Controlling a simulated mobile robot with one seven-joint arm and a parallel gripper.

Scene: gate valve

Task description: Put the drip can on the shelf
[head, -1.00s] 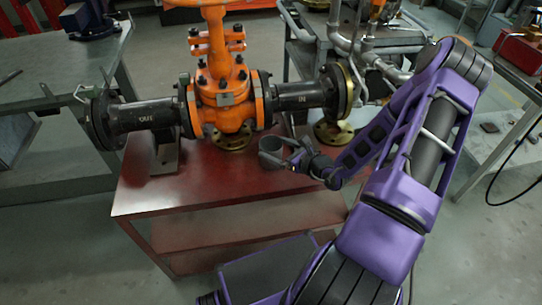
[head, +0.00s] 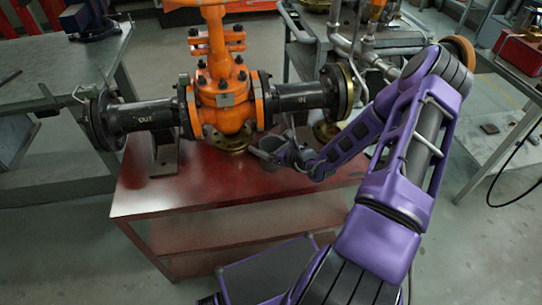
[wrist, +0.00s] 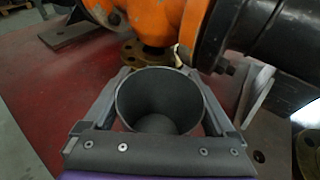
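The drip can (head: 268,147) is a dark grey, open-topped cylinder. In the wrist view the empty can (wrist: 158,102) is upright between my two fingers. My gripper (head: 284,149) reaches in from the right at can height. In the wrist view the fingers of my gripper (wrist: 158,76) are spread, one on each side of the can. They lie close to its wall, and contact is not clear. The lower part of the can is partly hidden by the gripper.
The orange gate valve (head: 224,95) with black flanged pipes stands over the red bench (head: 190,195), close to my gripper. A lower red shelf (head: 230,232) lies under the bench top. A brass flange (head: 325,132) is behind my arm. The bench's front left is clear.

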